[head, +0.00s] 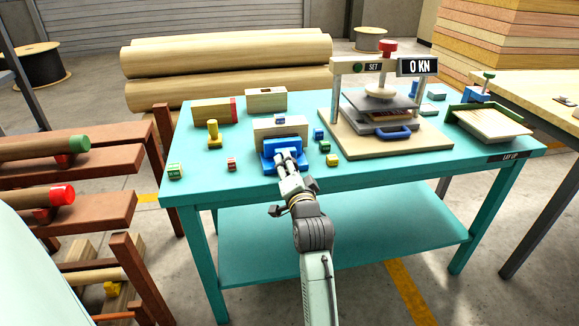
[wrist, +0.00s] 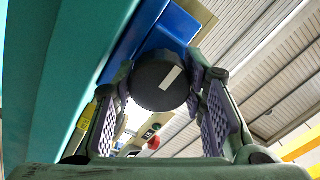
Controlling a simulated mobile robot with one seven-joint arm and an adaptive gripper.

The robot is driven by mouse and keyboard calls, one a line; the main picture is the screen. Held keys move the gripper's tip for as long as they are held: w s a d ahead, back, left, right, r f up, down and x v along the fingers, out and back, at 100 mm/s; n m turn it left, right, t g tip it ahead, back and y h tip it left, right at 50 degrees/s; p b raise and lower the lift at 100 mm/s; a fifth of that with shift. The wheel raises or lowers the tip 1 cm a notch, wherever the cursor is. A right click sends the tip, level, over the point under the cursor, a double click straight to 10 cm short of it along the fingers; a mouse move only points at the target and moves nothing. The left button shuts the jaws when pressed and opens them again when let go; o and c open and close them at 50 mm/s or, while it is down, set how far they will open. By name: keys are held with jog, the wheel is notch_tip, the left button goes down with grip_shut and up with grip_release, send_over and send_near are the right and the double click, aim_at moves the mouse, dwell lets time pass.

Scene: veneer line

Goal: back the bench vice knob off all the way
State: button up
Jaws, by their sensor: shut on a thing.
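The blue bench vice (head: 270,158) sits at the front edge of the teal table (head: 365,170), with a pale wooden block (head: 281,129) at its back. My gripper (head: 287,160) reaches the vice's front from the near side. In the wrist view the vice (wrist: 165,40) fills the upper middle, and its round dark knob (wrist: 160,80) with a white mark line lies between the two fingers of my gripper (wrist: 163,95). The fingers are shut on the knob from both sides. In the head view my gripper hides the knob.
A press (head: 388,100) reading 0 KN stands on a board to the right. Small blocks lie around the vice, including a yellow one (head: 332,160), a red one (head: 231,164) and a green one (head: 175,171). A yellow post (head: 213,134) stands to the left.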

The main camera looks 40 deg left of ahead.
jog(key=shift+n, duration=0.3)
jog(key=n+b, duration=0.1)
jog(key=n, duration=0.2)
jog(key=shift+n+b, duration=0.3)
jog(key=shift+b, duration=0.05)
jog(key=n+b, duration=0.2)
jog(key=n, duration=0.2)
jog(key=shift+n, duration=0.3)
jog(key=n+b, duration=0.2)
jog(key=n, duration=0.2)
jog(key=shift+n, duration=0.3)
jog(key=shift+s+n+b, duration=0.1)
jog(key=shift+n+b, duration=0.75)
jog(key=shift+n, duration=1.05)
jog(key=o, duration=0.9)
